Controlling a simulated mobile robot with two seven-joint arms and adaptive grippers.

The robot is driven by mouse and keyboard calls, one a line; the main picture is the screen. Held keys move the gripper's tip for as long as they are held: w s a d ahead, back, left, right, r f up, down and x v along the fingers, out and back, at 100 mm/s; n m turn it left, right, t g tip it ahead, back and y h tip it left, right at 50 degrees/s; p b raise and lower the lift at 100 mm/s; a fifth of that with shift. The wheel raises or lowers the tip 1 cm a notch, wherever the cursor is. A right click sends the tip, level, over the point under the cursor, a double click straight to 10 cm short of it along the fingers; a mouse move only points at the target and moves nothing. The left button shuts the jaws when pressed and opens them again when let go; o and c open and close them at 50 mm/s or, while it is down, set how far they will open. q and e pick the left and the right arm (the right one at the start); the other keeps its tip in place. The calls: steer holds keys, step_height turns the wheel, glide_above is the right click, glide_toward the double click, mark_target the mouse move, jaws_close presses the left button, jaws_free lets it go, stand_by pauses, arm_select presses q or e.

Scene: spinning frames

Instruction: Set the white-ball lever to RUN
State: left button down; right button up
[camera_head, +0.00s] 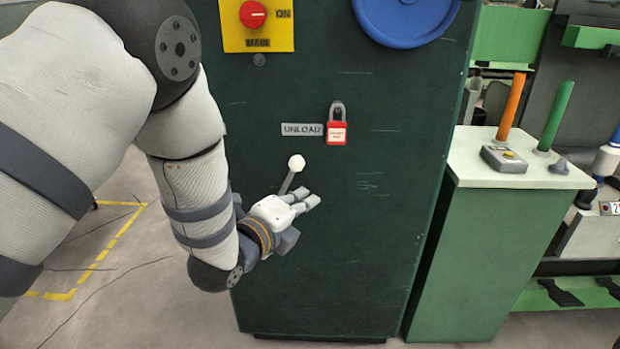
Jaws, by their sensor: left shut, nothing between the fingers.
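The white-ball lever (296,163) is on the front of a dark green cabinet (380,230). Its white ball points up and slightly right on a short grey stem. My left gripper (310,199) is shut and empty just below the ball, by the lower part of the stem. The gripper hides the lever's base, and I cannot tell whether they touch. No RUN label is readable. A grey UNLOAD plate (301,129) is above the lever. My right gripper is not in view.
A red padlock (337,131) hangs beside the UNLOAD plate. A yellow MAIN switch plate (256,38) and a blue wheel (405,12) are higher up. A pale-topped green cabinet (480,240) with orange and green handles stands right. Open floor lies left, with yellow lines.

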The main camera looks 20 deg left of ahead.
mark_target(296, 170)
arm_select(q)
steer(key=w+a, duration=0.2)
steer(key=w, duration=0.7)
steer(key=shift+f+b, duration=0.15)
steer(key=shift+b, duration=0.15)
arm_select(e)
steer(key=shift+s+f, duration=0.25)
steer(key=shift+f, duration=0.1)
arm_select(q)
steer(key=shift+s, duration=0.1)
steer(key=shift+s+a+r+n+t+p, duration=0.15)
steer(key=shift+a+r+n+p, duration=0.1)
steer(key=shift+a+r, duration=0.3)
steer(key=shift+s+a+r+n+t+p, duration=0.15)
steer(key=shift+a+r+n, duration=0.15)
steer(key=shift+a, duration=0.3)
steer(key=s+a+n+t, duration=0.1)
steer(key=s+a+n, duration=0.1)
steer(key=a, duration=0.6)
steer(key=s+a+n+t, duration=0.2)
steer(key=a+n, duration=0.3)
steer(key=a, duration=0.3)
steer(key=shift+s+a+r+h+p, duration=0.25)
steer(key=shift+s+r+h+p, duration=0.05)
steer(key=shift+s+p, duration=0.1)
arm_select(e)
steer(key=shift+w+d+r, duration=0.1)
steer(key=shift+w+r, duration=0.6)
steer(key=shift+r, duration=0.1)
